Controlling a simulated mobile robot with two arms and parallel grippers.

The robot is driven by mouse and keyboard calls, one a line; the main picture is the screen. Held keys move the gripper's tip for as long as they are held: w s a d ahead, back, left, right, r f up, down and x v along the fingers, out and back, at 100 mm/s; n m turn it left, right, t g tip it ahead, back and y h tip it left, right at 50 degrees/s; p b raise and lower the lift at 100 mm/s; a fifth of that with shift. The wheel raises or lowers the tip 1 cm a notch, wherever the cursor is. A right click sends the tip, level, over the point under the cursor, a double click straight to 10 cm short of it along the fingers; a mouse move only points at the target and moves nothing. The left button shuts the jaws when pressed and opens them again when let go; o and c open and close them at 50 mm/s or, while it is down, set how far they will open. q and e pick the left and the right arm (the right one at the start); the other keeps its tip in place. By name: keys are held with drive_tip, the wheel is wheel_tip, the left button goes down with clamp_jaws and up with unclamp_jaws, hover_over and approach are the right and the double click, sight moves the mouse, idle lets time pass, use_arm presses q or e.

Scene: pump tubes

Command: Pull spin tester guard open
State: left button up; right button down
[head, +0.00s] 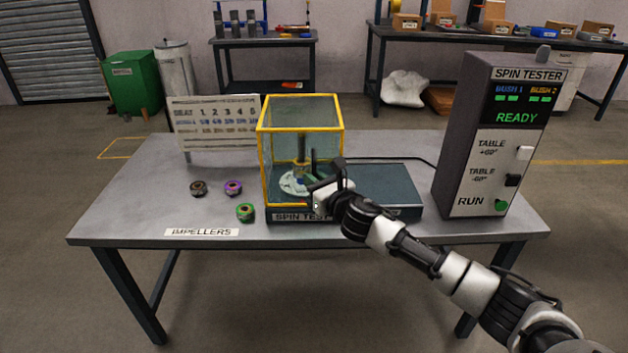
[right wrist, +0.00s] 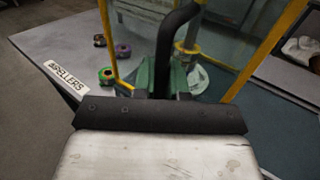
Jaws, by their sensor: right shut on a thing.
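The spin tester guard (head: 300,98) is a clear box with a yellow frame. It stands over the left part of the dark spin tester base (head: 385,188), around a white round table with a metal post (head: 301,150). My right gripper (head: 318,187) is at the guard's front right. In the right wrist view its fingers (right wrist: 163,80) are shut on the lower part of a dark curved handle (right wrist: 172,38) in front of the guard's panel. The gripper hides where the handle's lower end joins. My left gripper is not in view.
Several impellers (head: 233,187) lie on the workbench (head: 140,205) left of the guard, by an IMPELLERS label. A seat chart (head: 215,125) stands behind them. The control box (head: 497,140), reading READY, stands right of the base. The base's right part is clear.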

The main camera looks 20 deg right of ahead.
use_arm(q)
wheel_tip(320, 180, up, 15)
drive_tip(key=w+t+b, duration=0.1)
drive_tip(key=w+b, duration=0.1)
drive_tip(key=b, duration=0.2)
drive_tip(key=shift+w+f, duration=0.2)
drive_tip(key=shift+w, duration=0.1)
use_arm(e)
drive_tip(key=s+d, duration=0.3)
drive_tip(key=d, duration=0.8)
drive_tip(key=s+d, duration=0.3)
drive_tip(key=d, duration=0.8)
drive_tip(key=shift+s, duration=0.15)
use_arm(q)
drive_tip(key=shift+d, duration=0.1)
use_arm(e)
drive_tip(key=c, duration=1.2)
unclamp_jaws()
